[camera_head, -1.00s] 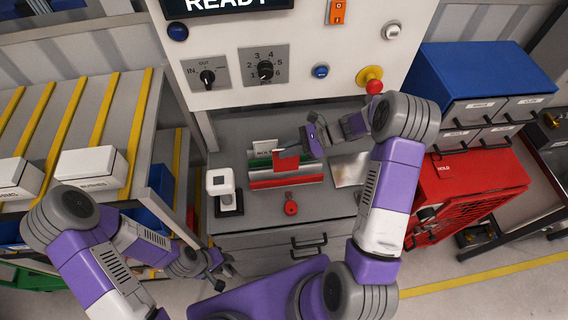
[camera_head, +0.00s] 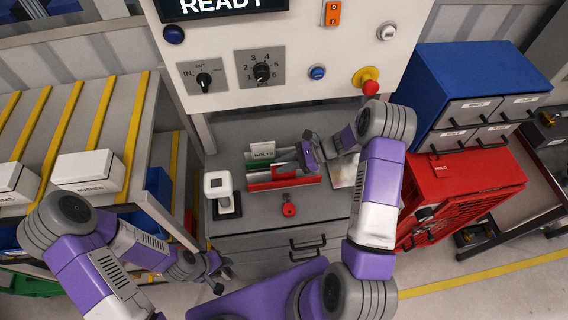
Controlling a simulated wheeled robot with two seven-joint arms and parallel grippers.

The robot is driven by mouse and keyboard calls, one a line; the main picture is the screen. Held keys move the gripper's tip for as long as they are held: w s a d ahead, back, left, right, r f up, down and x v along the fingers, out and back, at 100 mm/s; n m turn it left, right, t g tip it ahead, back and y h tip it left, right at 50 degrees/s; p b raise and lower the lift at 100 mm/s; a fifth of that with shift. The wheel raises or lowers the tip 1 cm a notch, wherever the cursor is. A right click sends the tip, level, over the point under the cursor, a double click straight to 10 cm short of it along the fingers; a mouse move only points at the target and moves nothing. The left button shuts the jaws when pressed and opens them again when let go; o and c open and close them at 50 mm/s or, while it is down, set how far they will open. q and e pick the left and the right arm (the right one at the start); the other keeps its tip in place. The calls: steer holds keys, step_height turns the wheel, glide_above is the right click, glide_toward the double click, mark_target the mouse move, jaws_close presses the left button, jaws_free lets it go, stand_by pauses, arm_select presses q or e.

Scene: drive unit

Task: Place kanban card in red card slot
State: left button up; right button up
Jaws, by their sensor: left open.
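A card rack (camera_head: 285,184) stands on the bench with green, pale and red slot strips; the red slot (camera_head: 284,173) is the front one. A white lettered card (camera_head: 262,149) stands upright at the rack's back left. My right gripper (camera_head: 300,158) is over the right part of the rack, its fingers small and partly merged with the strips. I cannot tell whether it holds a card, or whether a red card sits in the red slot. My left gripper (camera_head: 220,279) is open and empty, low in front of the bench, left of the drawers.
A white-topped device (camera_head: 220,188) stands left of the rack, and a red round object (camera_head: 289,209) lies in front. A metal plate (camera_head: 345,171) is on the right. The control panel (camera_head: 265,70) rises behind. A red cabinet (camera_head: 465,185) stands right.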

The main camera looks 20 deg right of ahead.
steer(key=shift+o, duration=1)
steer(key=shift+r, duration=0.15)
steer(key=b+v, duration=0.1)
steer(key=v, duration=1.1)
